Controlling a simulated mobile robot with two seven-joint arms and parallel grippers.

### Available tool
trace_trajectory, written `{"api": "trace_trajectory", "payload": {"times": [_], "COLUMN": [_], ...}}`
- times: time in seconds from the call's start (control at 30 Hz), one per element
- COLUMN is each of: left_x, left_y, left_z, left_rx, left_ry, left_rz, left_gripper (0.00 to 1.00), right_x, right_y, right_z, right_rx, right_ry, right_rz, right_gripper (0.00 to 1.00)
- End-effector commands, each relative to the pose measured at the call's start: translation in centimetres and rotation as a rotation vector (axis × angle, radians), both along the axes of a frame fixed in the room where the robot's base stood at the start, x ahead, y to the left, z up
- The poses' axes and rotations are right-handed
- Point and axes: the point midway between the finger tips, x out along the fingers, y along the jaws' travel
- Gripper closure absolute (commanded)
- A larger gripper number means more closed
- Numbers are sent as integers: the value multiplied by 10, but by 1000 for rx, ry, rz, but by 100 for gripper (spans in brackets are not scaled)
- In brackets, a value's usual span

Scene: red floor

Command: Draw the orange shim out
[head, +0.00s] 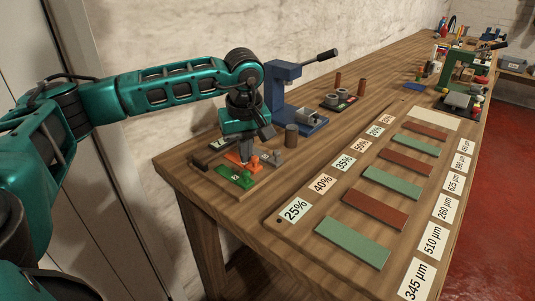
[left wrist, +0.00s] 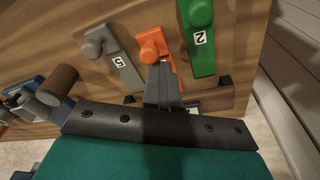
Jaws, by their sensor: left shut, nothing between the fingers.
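The orange shim (head: 252,161) lies in a wooden holder near the table's left front corner, between a green shim (head: 238,179) and a grey shim (head: 277,156). In the left wrist view the orange shim (left wrist: 152,42) shows its round knob, and my fingers hide much of its body. My left gripper (head: 244,155) points down over the orange shim. Its fingers (left wrist: 163,88) are together with nothing between them, just behind the knob. Whether they touch the shim I cannot tell. My right gripper is not in view.
A green shim marked 2 (left wrist: 202,45) and a grey shim marked 5 (left wrist: 115,58) flank the orange one closely. Labelled red and green plates (head: 352,242) lie to the right.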

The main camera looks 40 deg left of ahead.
Motion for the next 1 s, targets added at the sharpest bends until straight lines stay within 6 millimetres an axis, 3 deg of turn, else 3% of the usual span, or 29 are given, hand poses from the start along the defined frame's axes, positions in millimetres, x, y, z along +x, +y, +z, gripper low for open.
{"api": "trace_trajectory", "payload": {"times": [0.03, 0.8, 1.0], "left_x": [-4, -6, -5], "left_y": [-2, -21, -18], "left_z": [-9, -10, -10], "left_rx": [2, 2, 3], "left_ry": [22, 22, 23], "left_rz": [-3, -3, -1], "left_gripper": [100, 100, 100], "right_x": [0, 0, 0], "right_y": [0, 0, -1], "right_z": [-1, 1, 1], "right_rx": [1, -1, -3], "right_ry": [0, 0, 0], "right_rz": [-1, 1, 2], "right_gripper": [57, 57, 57]}}
